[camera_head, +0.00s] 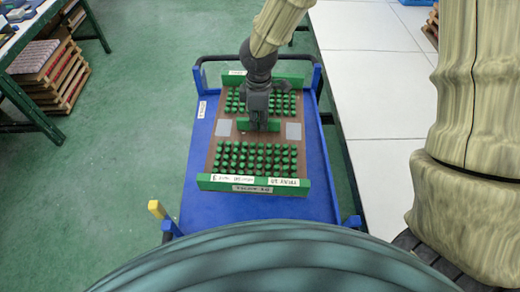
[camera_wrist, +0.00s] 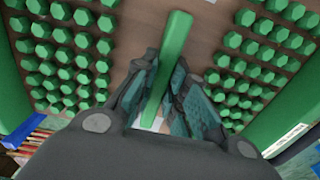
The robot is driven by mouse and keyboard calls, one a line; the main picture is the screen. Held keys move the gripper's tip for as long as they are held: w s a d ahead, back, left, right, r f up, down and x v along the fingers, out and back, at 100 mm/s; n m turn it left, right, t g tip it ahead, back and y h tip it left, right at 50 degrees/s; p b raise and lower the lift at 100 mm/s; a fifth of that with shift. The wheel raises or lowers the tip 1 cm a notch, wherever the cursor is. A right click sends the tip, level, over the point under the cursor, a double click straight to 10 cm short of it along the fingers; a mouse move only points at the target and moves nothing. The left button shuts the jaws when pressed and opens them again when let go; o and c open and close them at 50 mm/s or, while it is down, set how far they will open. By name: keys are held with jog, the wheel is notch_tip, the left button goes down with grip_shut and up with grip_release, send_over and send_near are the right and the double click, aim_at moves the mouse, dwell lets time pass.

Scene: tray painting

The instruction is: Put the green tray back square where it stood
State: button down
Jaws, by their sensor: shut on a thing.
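The green tray (camera_head: 213,150) is a brown board with green end walls, many green hexagonal pegs and a green bar handle across its middle. It is over the blue cart top; I cannot tell whether it rests there or hangs just above. Its near wall slopes down to the right, so it looks slightly turned against the cart. My gripper (camera_head: 258,124) comes down from above and is shut on the handle. In the wrist view, the handle (camera_wrist: 173,50) runs between the fingers (camera_wrist: 162,82), which hide part of it. Pegs stand on both sides.
The blue cart (camera_head: 270,208) has bare top nearest me and narrow margins left and right of the tray. It has corner posts and a dark rail at the far end. A pale bench (camera_head: 370,100) stands close on the right. Green floor (camera_head: 130,130) is open on the left.

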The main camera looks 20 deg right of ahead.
jog(key=shift+s+a+f+n, duration=0.15)
jog(key=shift+s+n, duration=0.1)
jog(key=shift+n, duration=0.25)
jog(key=shift+f+p, duration=1.05)
jog(key=shift+f, duration=3.85)
jog(key=shift+f, duration=0.1)
jog(key=c, duration=1.4)
grip_release()
jog(key=shift+c, duration=0.2)
jog(key=shift+r+b, duration=0.9)
jog(key=shift+r, duration=5.25)
